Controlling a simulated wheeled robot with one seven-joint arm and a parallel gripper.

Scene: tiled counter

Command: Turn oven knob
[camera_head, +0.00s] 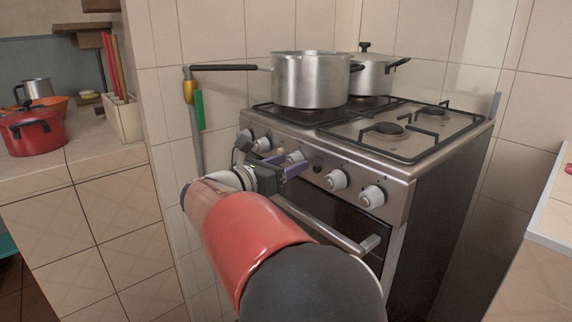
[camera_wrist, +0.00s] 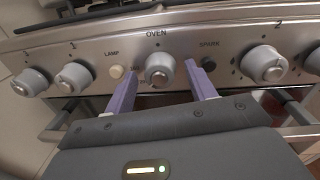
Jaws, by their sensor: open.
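The oven knob (camera_wrist: 159,72) is grey and round, under the word OVEN on the stove's steel front panel in the wrist view. In the head view the knob (camera_head: 295,157) shows partly, just beyond my gripper. My gripper (camera_wrist: 167,85) is open, with one purple finger at the left and one at the right of the oven knob. In the wrist view there is a gap between each finger and the knob, and no contact shows. In the head view my gripper (camera_head: 284,164) is close to the panel.
Other knobs (camera_wrist: 264,65) (camera_head: 373,196) flank the oven knob, with a lamp button (camera_wrist: 117,71) and a dark spark button (camera_wrist: 208,64) close to the fingers. The oven door handle (camera_head: 340,236) runs below. A pan (camera_head: 310,80) and a pot (camera_head: 372,75) stand on the stove top.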

